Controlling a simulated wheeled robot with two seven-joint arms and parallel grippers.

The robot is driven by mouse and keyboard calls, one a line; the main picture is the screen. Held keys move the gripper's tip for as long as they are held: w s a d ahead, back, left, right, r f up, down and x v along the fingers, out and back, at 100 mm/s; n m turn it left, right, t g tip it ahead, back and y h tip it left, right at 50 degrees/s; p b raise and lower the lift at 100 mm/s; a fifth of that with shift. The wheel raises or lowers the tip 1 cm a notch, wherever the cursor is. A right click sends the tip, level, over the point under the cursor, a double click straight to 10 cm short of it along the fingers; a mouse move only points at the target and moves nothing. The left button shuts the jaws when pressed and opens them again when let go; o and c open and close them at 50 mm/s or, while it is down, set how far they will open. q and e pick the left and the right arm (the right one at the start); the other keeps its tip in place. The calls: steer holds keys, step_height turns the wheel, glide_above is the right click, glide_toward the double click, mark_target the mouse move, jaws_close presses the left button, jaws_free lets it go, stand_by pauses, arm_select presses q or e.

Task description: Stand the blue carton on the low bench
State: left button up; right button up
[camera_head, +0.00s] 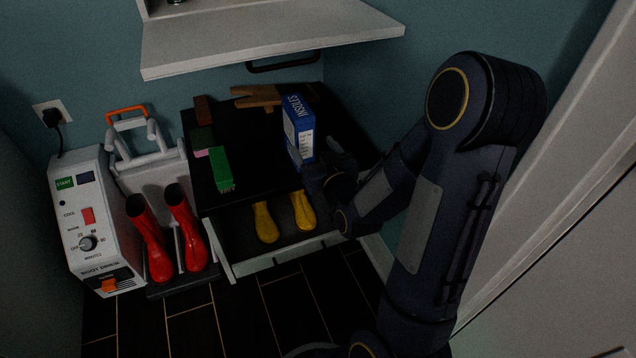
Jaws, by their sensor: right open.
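The blue carton (297,117) has white lettering on its blue side and a white panel on its right side. It stands upright on the black top of the low bench (258,170), toward the right end. My right gripper (306,168) is open, just in front of the carton's lower part. Its dark fingers are hard to make out, and I cannot tell whether they touch the carton. My left gripper is not in view.
Yellow boots (265,223) stand beneath. Red boots (150,240) and a white boot dryer (90,215) are left. A white shelf (270,38) overhangs behind.

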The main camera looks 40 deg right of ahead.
steer(key=s+a+r+g+y, duration=0.1)
steer(key=s+a+g+y, duration=0.3)
steer(key=s, duration=0.5)
steer(key=s+a+g+y, duration=0.1)
steer(key=s+a+g, duration=0.2)
steer(key=s+a, duration=0.4)
steer(key=s+a+r+g+y, duration=0.1)
steer(key=s+a+g+y, duration=0.3)
steer(key=s, duration=0.6)
arm_select(q)
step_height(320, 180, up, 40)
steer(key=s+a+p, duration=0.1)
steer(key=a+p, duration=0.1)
steer(key=p, duration=3.7)
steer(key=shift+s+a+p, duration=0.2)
steer(key=shift+p, duration=0.2)
arm_select(e)
step_height(320, 180, up, 39)
steer(key=w+h, duration=0.1)
steer(key=shift+n, duration=0.3)
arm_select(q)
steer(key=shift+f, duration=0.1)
arm_select(e)
steer(key=shift+r, duration=0.1)
